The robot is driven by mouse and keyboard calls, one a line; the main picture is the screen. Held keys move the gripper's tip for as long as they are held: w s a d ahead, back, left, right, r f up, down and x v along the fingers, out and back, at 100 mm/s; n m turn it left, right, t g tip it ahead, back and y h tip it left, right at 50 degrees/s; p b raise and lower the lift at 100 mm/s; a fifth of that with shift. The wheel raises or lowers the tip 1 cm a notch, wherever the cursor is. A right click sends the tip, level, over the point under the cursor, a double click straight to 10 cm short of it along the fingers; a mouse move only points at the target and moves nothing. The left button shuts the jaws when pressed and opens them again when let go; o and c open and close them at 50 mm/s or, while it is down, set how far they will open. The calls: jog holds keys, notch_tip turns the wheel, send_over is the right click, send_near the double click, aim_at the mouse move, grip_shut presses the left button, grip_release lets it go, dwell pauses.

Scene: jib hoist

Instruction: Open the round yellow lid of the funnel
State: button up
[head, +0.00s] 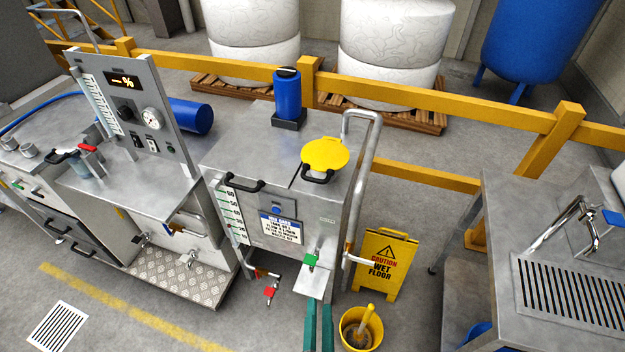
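The round yellow lid (325,153) lies flat and shut on the top of the grey metal tank, near its right edge. A dark handle (318,178) sticks out from its front edge. The funnel under the lid is hidden. My gripper (318,308) shows at the bottom middle as two teal fingers pointing up the picture. A narrow gap shows between the fingers, and nothing is seen held in it. The gripper is well below the lid in the picture and apart from it.
A bent metal pipe (375,150) rises right of the lid. A blue cylinder (287,95) stands behind it. A green-handled valve (311,260) is on the tank's front. A yellow bucket (360,329) and wet-floor sign (386,263) stand right; a steel sink bench (500,230) is farther right.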

jog(key=w+r+m+t, duration=0.1)
jog(key=w+r+m, duration=0.3)
jog(key=w, duration=0.6)
jog(key=m+t+y, duration=0.2)
jog(key=m, duration=0.1)
send_near(314, 180)
jog(key=x, duration=1)
jog(key=shift+w+f, duration=0.25)
grip_shut()
